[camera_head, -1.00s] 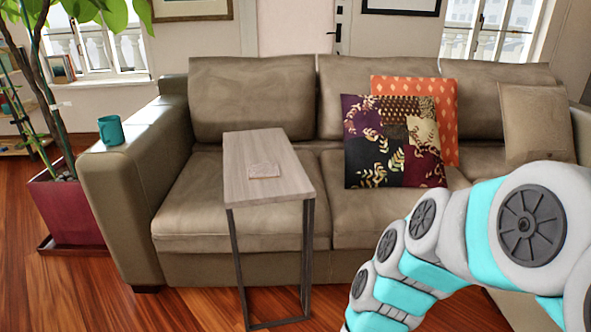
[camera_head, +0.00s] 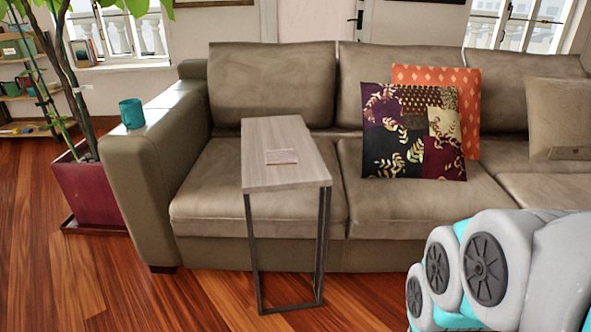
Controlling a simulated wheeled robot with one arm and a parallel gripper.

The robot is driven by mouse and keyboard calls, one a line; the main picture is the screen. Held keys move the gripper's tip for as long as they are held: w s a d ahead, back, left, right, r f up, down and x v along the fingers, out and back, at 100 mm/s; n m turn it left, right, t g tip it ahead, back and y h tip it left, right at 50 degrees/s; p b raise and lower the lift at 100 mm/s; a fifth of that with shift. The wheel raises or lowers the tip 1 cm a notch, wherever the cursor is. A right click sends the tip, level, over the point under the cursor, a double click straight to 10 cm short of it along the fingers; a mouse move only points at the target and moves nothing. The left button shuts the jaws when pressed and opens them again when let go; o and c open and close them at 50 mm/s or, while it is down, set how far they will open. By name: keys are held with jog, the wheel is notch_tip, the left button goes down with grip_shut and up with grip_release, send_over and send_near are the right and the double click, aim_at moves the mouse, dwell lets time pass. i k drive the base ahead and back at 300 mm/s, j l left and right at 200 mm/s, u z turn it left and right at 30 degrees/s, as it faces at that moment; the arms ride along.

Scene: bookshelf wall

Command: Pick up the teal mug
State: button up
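The teal mug (camera_head: 131,113) stands upright on the left armrest of the brown sofa (camera_head: 152,168), near the armrest's front end. It is in the left part of the head view, and nothing covers it. My arm shows at the lower right, far from the mug. My gripper is outside the frame, so I cannot see whether it is open or shut.
A small wooden side table (camera_head: 283,150) with a flat item (camera_head: 281,157) on it stands before the sofa. A plant in a dark red pot (camera_head: 90,190) is left of the armrest. Pillows (camera_head: 413,132) lie on the sofa. The wooden floor (camera_head: 70,285) at the lower left is clear.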

aim_at(132, 116)
jog(key=u, duration=1.35)
jog(key=z, duration=0.35)
jog(key=i+j+z, duration=0.15)
jog(key=z, duration=0.25)
jog(key=i+j+z, duration=0.1)
jog(key=j+z, duration=0.45)
jog(key=z, duration=0.2)
jog(key=i+j+z, duration=0.1)
jog(key=j+z, duration=0.3)
jog(key=l, duration=0.1)
